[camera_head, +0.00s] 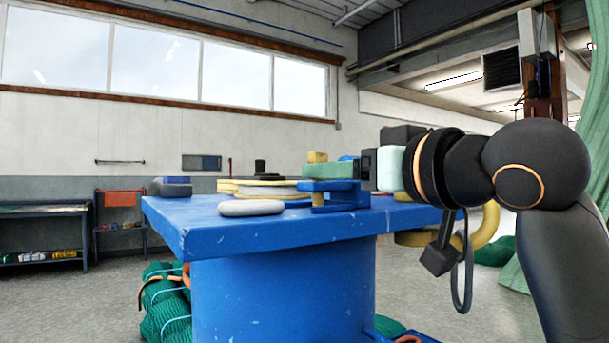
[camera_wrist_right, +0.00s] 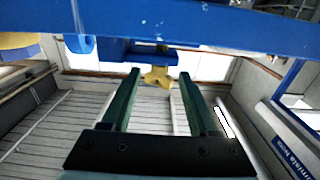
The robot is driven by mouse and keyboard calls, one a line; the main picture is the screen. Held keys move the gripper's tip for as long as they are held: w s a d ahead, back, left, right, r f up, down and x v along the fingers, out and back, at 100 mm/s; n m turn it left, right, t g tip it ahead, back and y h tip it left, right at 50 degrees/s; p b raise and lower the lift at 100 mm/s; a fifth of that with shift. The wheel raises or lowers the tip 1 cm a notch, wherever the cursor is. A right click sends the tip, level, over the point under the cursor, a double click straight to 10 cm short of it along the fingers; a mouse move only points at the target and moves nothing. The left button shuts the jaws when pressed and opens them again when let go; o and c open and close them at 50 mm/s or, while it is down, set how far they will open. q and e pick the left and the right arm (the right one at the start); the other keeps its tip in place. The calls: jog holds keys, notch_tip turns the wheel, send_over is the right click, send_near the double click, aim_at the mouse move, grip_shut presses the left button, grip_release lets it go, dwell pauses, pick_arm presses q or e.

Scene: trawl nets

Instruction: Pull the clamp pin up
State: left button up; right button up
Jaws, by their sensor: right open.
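The clamp (camera_head: 335,190) is a blue bracket near the right front of the blue table. Its pin has a yellow knob (camera_head: 317,157) that sticks up above the bracket. My right gripper (camera_head: 308,170) reaches in from the right, level, with green fingers just above the bracket. In the right wrist view, which looks upside down, the yellow pin head (camera_wrist_right: 157,77) shows between the two open fingertips (camera_wrist_right: 160,78), with a gap on each side. The blue bracket (camera_wrist_right: 150,56) shows behind it. My left gripper is not in view.
The blue table (camera_head: 260,230) holds a grey oval float (camera_head: 251,208) at its front and yellow rings (camera_head: 262,188) behind. Green netting (camera_head: 165,310) lies on the floor by the table's base. A workbench (camera_head: 42,235) stands far left.

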jog(key=x, duration=0.7)
jog(key=shift+w+a, duration=0.2)
grip_shut()
jog(key=shift+r, duration=0.1)
dwell(1.1)
